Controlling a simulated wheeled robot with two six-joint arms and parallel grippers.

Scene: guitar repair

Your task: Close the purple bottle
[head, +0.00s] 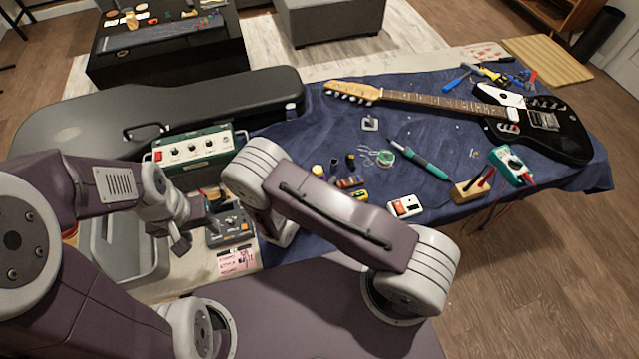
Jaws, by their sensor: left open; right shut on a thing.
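I cannot make out the purple bottle for sure. My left gripper (191,230) is open, over the area between the grey tray and a dark grey pedal. My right arm crosses the middle of the view and bends down near the pedal. The arm hides its own jaws and whatever they hold.
A green amplifier box (193,148) and a black guitar case (160,108) lie behind the arms. The grey tray (155,265) and the pedal (229,230) are close to my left gripper. A black guitar (560,135), a multimeter (511,163) and tools lie to the right.

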